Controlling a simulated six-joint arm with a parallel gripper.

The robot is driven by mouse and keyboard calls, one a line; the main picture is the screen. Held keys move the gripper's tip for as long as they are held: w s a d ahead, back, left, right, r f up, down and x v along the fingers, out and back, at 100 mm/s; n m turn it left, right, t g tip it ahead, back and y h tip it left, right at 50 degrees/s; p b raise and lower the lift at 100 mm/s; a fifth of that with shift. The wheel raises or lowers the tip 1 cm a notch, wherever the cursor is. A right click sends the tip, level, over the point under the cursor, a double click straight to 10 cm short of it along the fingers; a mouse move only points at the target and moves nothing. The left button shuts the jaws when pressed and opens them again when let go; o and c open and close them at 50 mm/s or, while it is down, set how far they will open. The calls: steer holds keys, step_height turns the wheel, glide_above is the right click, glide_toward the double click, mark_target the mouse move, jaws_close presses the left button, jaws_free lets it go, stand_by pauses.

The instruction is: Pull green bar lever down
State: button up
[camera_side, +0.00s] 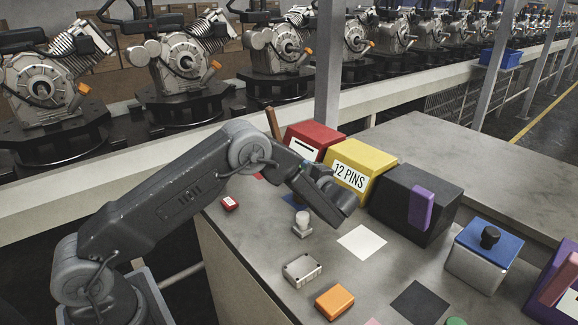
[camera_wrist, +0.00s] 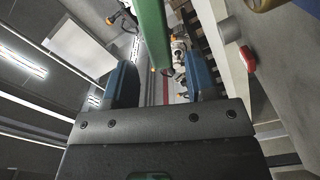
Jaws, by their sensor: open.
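The green bar lever (camera_wrist: 152,35) shows in the wrist view as a smooth green bar. It comes in from the top edge and ends between the fingers, nearer the left one. My gripper (camera_wrist: 160,68) is open, with its two blue fingers apart on either side of the bar's lower end in the picture. I cannot tell whether either finger touches the bar. In the side view my gripper is over the bench near the red and yellow boxes, mostly hidden by my wrist. I cannot make out the green bar there.
A red box (camera_side: 314,134), yellow "12 PINS" box (camera_side: 366,166) and black box (camera_side: 399,193) with a purple bar stand along the bench back. A blue-topped box (camera_side: 482,260) stands right.

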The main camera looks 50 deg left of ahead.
steer(key=d, duration=0.7)
steer(key=shift+d, duration=0.2)
